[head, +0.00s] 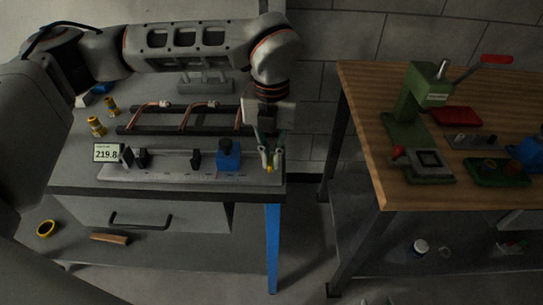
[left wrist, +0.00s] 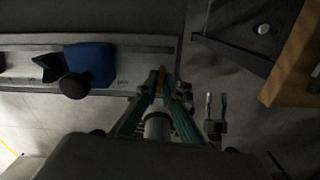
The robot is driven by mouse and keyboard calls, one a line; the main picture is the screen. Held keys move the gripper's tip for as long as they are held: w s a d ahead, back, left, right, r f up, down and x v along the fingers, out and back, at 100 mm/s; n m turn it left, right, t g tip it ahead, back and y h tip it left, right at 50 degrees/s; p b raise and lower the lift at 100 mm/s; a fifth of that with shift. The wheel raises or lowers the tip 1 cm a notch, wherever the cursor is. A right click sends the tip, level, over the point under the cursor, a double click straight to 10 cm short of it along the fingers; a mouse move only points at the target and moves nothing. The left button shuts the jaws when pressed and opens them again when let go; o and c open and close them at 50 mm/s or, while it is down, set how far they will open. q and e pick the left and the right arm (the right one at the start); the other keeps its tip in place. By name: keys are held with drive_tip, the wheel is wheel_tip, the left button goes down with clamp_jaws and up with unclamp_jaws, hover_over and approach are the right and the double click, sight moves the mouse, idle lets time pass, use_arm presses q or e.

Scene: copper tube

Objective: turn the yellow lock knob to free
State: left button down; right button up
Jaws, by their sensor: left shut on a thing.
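The yellow lock knob (head: 269,169) is at the right end of the grey measuring rail (head: 185,177), near the bench corner. Only a small part of it shows between the fingertips of my left gripper (head: 269,160). In the left wrist view a yellow sliver of the knob (left wrist: 160,80) sits between the two fingers (left wrist: 161,92), which are shut on it. Most of the knob is hidden by the fingers, so I cannot tell its turn angle. The blue block (head: 228,154) stands on the rail just left of the gripper. My right gripper is not in view.
Behind the rail is a dark rack (head: 178,130) with copper pieces; brass fittings (head: 96,126) stand at left. A gap separates this bench from the wooden table (head: 365,125) with a green press (head: 420,105).

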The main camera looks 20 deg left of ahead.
sight(271, 160)
use_arm(q)
drive_tip(key=shift+w+r+n, duration=0.1)
drive_tip(key=shift+r+n, duration=0.05)
drive_tip(key=shift+n, duration=0.75)
drive_tip(key=c, duration=2.2)
unclamp_jaws()
wheel_tip(271, 160, up, 12)
drive_tip(key=shift+f, duration=0.1)
